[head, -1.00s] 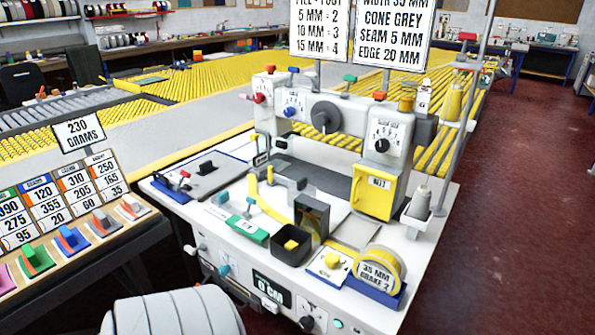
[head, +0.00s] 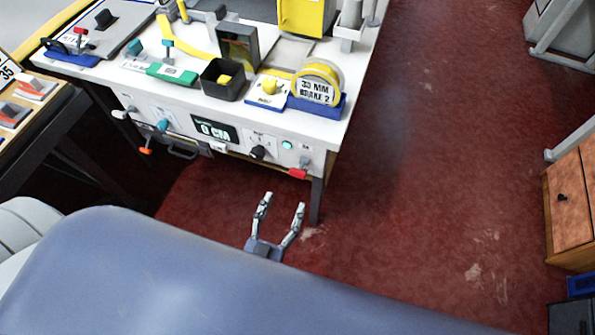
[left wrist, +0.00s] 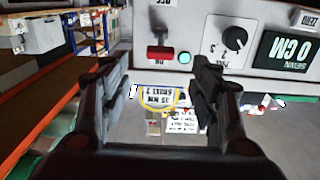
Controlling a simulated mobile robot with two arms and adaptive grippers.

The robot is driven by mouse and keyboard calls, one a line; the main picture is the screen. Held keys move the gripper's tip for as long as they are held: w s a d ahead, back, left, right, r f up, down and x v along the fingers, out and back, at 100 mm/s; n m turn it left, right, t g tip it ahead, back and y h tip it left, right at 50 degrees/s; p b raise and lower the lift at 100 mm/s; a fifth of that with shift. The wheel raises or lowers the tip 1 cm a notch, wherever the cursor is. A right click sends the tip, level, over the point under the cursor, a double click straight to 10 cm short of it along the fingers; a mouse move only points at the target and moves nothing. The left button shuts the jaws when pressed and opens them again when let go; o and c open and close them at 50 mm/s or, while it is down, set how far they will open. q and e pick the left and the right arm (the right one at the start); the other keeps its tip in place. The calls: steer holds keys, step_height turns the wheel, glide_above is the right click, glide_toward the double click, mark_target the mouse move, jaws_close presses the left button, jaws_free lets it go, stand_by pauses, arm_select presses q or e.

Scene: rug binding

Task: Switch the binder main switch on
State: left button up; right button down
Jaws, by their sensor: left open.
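The binder main switch (head: 298,173) is a red lever at the right end of the binder's white front panel. It also shows upside down in the left wrist view (left wrist: 160,53), with an ON label beside the red handle and an OFF label at the picture's top edge. In the head view the handle hangs low on the panel; I cannot tell its exact setting. My left gripper (head: 281,206) is open and empty, in front of and below the switch, apart from it. In the left wrist view the switch appears beyond the open fingers (left wrist: 166,85). My right gripper is not in view.
Near the switch are a green lamp (head: 287,145), a black knob (head: 258,153) and the 0 CM display (head: 216,130). A table leg (head: 316,200) stands close right of my gripper. Red floor (head: 430,170) is free to the right, up to a wooden cabinet (head: 570,205).

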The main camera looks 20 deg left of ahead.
mark_target(297, 175)
arm_select(q)
steer(key=w, duration=0.9)
steer(key=shift+w+d+r+p, duration=0.15)
steer(key=shift+r+p, duration=0.1)
steer(key=shift+p, duration=0.1)
steer(key=shift+w, duration=0.8)
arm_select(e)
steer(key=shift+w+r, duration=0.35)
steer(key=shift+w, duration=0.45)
arm_select(q)
steer(key=shift+c, duration=0.3)
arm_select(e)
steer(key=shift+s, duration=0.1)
arm_select(q)
steer(key=c, duration=1)
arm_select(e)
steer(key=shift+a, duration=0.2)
